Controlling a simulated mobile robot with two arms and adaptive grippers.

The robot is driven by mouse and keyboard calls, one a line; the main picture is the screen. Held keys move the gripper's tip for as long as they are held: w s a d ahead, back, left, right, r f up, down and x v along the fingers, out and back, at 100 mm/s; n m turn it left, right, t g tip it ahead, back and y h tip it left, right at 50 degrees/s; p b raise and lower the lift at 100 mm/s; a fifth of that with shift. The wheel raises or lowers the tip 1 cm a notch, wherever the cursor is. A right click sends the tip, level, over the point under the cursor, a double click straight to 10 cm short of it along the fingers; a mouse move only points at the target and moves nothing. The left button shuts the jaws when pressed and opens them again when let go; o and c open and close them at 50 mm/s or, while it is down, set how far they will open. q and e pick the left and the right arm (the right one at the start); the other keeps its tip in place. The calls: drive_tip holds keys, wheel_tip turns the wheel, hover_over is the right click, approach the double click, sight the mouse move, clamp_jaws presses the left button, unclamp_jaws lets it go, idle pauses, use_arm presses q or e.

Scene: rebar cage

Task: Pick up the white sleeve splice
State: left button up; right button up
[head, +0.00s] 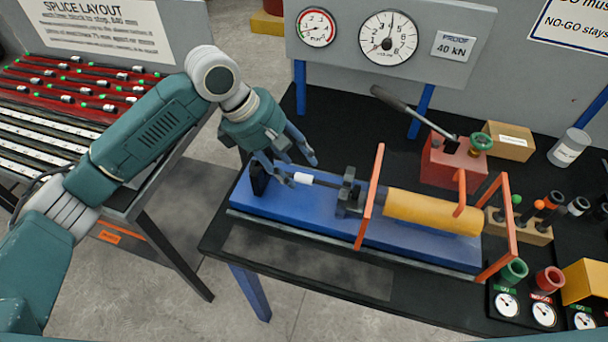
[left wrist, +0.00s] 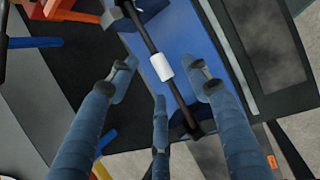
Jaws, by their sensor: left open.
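The white sleeve splice (head: 303,179) is a short white cylinder on a dark bar, held lengthwise above the blue bed of a test bench (head: 300,222). In the left wrist view the sleeve (left wrist: 162,68) lies between and just beyond my fingertips, with the dark bar running diagonally through it. My left gripper (head: 299,170) is open above and around the sleeve's place, its fingers pointing down at it. In the left wrist view its several fingers (left wrist: 163,84) are spread, with nothing gripped. My right gripper is not in view.
A yellow cylinder (head: 430,212) and orange guard frames (head: 370,197) stand right of the sleeve on the bench. A red pump (head: 452,162) with a lever is behind. Gauges (head: 388,38) stand at the back.

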sight(304, 179)
use_arm(q)
drive_tip(key=shift+w+d+f, duration=0.1)
drive_tip(key=shift+d+f, duration=0.05)
drive_tip(key=shift+f, duration=0.15)
drive_tip(key=x, duration=0.1)
drive_tip(key=p+x, duration=0.1)
drive_tip(key=x, duration=0.3)
drive_tip(key=shift+w+p, duration=0.3)
drive_tip(key=shift+c, duration=1.3)
drive_tip(key=c, duration=0.8)
drive_tip(key=shift+r, duration=0.1)
clamp_jaws()
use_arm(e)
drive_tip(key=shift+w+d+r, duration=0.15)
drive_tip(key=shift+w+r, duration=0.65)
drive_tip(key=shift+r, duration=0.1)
